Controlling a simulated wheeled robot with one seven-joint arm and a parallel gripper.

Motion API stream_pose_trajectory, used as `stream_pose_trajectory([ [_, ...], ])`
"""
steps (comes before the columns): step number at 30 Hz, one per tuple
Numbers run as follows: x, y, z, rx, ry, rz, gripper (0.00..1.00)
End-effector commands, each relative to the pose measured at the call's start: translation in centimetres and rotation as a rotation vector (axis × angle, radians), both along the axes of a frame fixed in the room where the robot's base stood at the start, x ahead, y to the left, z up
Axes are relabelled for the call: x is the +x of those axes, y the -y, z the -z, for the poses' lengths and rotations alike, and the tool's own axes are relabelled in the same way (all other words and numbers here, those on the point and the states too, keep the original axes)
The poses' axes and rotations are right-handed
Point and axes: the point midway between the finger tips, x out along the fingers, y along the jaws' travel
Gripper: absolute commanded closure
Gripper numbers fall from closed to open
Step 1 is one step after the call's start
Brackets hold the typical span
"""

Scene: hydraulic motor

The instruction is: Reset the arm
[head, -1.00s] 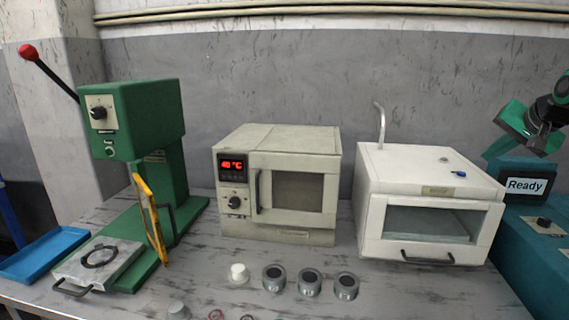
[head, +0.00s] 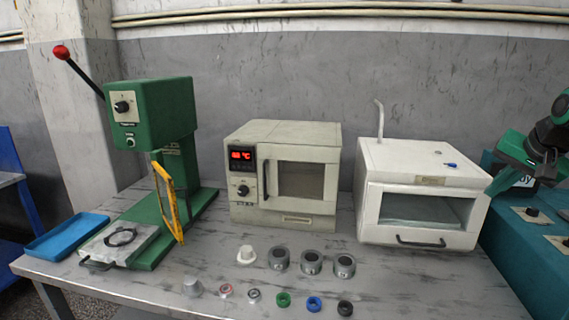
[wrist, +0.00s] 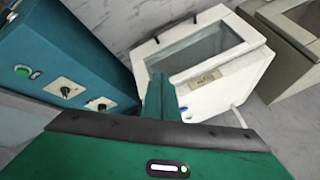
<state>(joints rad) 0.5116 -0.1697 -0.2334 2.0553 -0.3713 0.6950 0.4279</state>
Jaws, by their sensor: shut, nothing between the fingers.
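My gripper (head: 491,190) is at the right edge of the head view, on a dark and green arm. Its green fingers point down and left, beside the white chamber's right side in the picture; I cannot tell whether they touch it. In the wrist view the fingers (wrist: 158,88) are together and hold nothing. The white chamber (head: 420,180) has a glass front, a black handle and a bent pipe on top. It also shows in the wrist view (wrist: 205,75).
A teal machine (head: 535,235) with knobs stands at the right. A beige oven (head: 285,175) is in the middle, a green lever press (head: 155,115) and blue tray (head: 65,237) at left. Several metal cups, rings and a white part (head: 246,256) lie on the table's front.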

Motion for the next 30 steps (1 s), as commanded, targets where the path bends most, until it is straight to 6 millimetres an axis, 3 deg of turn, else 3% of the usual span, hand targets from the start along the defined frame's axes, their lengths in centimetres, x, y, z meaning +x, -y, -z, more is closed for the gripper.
stream_pose_trajectory([
  [5,-4.8,-3.6,3.6,-0.006,-0.127,-0.054,1.0],
  [8,-9.0,-6.3,6.4,-0.005,-0.231,-0.103,1.0],
  [12,-15.9,-10.0,10.5,0.001,-0.39,-0.186,1.0],
  [18,-23.3,-13.0,14.1,0.014,-0.549,-0.272,1.0],
  [23,-25.7,-14.0,15.2,0.02,-0.597,-0.298,1.0],
  [30,-25.9,-14.0,15.2,0.021,-0.602,-0.298,1.0],
])
